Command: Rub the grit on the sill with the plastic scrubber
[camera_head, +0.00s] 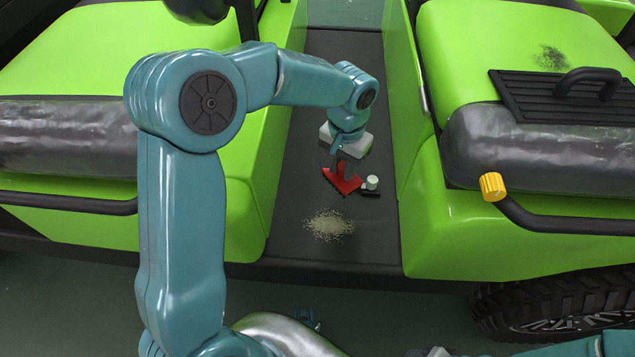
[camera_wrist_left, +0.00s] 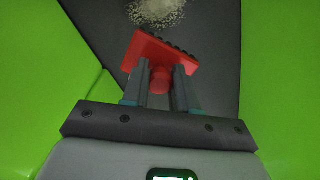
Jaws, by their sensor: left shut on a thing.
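My left gripper (camera_head: 346,166) is shut on the red plastic scrubber (camera_head: 341,183), low over the dark sill (camera_head: 375,240) between the green bodies. I cannot tell whether the scrubber touches the sill. The pale grit (camera_head: 328,224) lies in a loose patch on the sill, nearer the front edge than the scrubber and apart from it. In the left wrist view the scrubber (camera_wrist_left: 160,53) sits between the fingers (camera_wrist_left: 159,88), with dark bristles along its edge. The grit (camera_wrist_left: 157,12) lies beyond it at the top. My right gripper does not show.
A small pale knob (camera_head: 372,182) with a dark base is just right of the scrubber. Green walls flank the sill. On the right are a black handled plate (camera_head: 560,97), a dark speckled patch (camera_head: 550,57) and a yellow-capped bar (camera_head: 493,187). The sill around the grit is clear.

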